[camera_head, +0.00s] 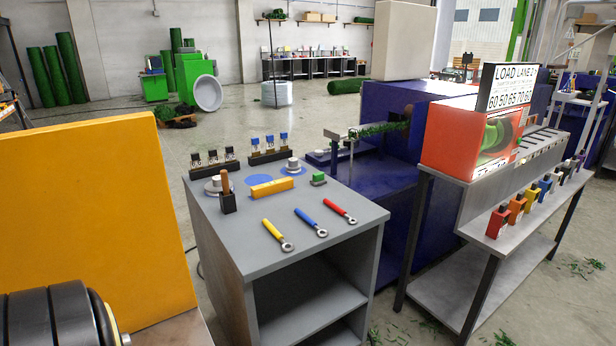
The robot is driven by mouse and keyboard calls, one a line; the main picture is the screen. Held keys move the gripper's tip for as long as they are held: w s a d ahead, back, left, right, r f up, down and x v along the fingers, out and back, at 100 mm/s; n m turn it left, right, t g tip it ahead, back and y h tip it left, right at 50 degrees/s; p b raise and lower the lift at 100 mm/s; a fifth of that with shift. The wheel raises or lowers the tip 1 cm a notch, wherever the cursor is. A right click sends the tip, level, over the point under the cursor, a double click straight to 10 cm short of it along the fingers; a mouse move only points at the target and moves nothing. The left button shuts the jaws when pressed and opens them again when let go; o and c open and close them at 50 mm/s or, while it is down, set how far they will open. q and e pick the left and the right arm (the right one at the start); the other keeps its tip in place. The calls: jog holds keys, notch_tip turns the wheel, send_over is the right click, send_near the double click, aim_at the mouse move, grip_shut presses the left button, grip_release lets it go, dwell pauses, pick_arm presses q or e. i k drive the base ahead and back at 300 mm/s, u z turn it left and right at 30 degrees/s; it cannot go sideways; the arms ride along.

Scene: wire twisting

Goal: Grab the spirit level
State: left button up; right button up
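The spirit level is most likely the short yellow bar (272,187) lying flat on top of the grey cabinet (345,233), near the middle of that top. It sits partly over a blue round mark and nothing touches it from above. Neither of my grippers shows in the head view, so nothing can be told of what they hold.
Yellow, blue and red wrenches (310,222) lie in front of the bar. A dark block with a wooden handle (226,192) stands left of it, a small green-topped piece (319,179) right. Black holders (270,153) stand behind. An orange panel (95,220) fills the left.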

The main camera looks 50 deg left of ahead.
aim_at(257, 191)
jog(key=i, duration=1.8)
jog(key=u, duration=1.25)
jog(key=i, duration=0.45)
jog(key=u, duration=5.85)
